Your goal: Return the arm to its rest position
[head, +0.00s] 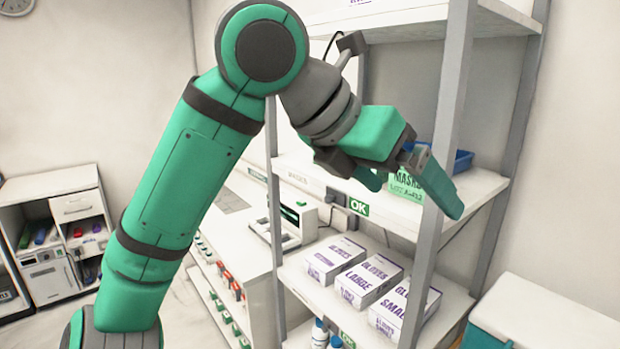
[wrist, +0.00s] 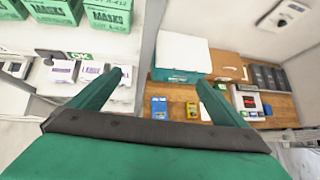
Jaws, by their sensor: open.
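My arm (head: 185,175) is green with dark joints. It rises from the lower left of the head view, bends at the top, and reaches down to the right. My gripper (head: 418,200) is at the shelf unit's front, beside the grey upright (head: 447,110), with a green masks box (head: 405,188) behind it. In the wrist view my gripper (wrist: 163,80) has its two green fingers spread wide, with nothing between them. I cannot tell from these views how far the fingers are from the upright.
The white shelf unit (head: 420,22) holds GLOVES boxes (head: 335,258) on a lower shelf and a blue bin (head: 462,160) higher up. A counter (head: 235,235) with a device stands behind. In the wrist view, a wooden surface (wrist: 285,108) carries boxes. A white-and-teal box (head: 545,315) is at lower right.

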